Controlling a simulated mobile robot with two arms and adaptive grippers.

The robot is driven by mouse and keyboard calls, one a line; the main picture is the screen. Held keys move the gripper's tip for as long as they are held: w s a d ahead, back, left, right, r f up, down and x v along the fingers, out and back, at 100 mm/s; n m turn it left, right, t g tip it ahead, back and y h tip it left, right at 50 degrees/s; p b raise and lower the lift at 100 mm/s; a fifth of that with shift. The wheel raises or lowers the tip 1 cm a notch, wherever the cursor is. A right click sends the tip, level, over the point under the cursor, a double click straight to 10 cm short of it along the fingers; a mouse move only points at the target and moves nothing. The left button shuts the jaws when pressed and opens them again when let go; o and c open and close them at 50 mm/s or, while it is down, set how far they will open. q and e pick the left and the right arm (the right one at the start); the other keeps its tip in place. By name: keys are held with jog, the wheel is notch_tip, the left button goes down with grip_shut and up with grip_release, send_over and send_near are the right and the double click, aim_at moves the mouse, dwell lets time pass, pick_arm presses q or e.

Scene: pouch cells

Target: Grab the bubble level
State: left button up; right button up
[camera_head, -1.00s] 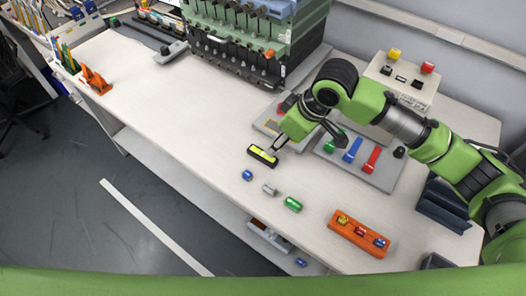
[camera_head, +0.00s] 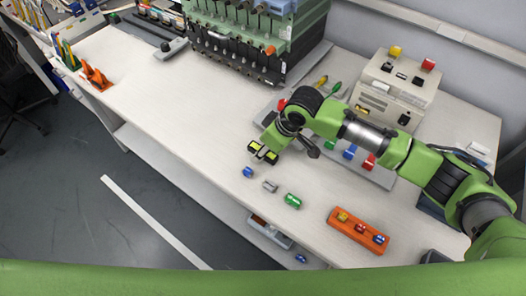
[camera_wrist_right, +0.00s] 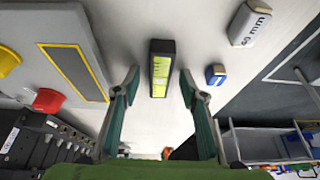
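The bubble level (camera_head: 254,147), a black bar with a yellow-green vial, lies on the white table left of the middle in the head view. My right gripper (camera_head: 264,153) is at the level and partly hides it. In the right wrist view the level (camera_wrist_right: 161,68) lies between the two fingertips of my right gripper (camera_wrist_right: 159,78). The fingers are open, one on each side, with a visible gap to the level on both sides. My left gripper is not in view.
Blue (camera_head: 248,172), grey (camera_head: 270,186) and green (camera_head: 293,200) small pieces lie close in front of the level. An orange holder (camera_head: 358,232) stands right of them. A grey tray (camera_wrist_right: 40,35) lies beside the gripper.

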jog(key=shift+f+p, duration=0.15)
jog(key=shift+p, duration=0.15)
jog(key=shift+c, duration=0.4)
grip_shut()
